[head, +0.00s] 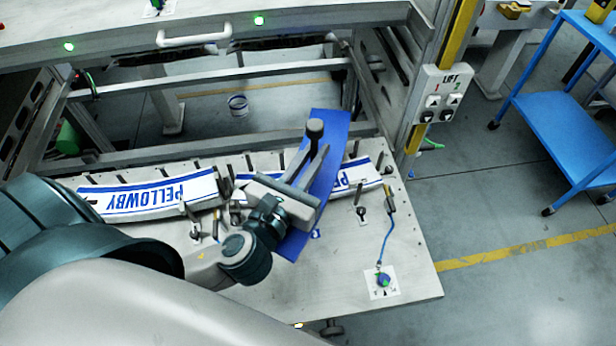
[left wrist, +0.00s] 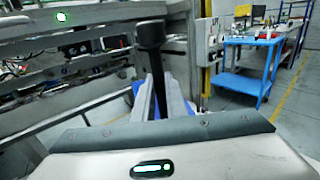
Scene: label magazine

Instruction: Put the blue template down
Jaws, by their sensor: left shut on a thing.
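The blue template (head: 328,142) is a long, slightly curved blue strip in the head view, lying aslant across the work table. My left gripper (head: 314,160) is over its middle, shut on its upright black-knobbed handle (head: 315,128). The gripper and wrist hide part of the strip. In the left wrist view, the dark knob (left wrist: 150,35) rises between the fingers, and a bit of the blue template (left wrist: 137,87) shows behind them. I cannot tell whether the template touches the surface below. My right gripper is in neither view.
White PELLOWBY labels (head: 150,195) sit among upright pins along the back of the table (head: 405,280). A blue-corded tool (head: 389,200) and its small base (head: 383,283) are at the right. A blue cart (head: 560,110) stands apart on the floor. The table's front right is mostly clear.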

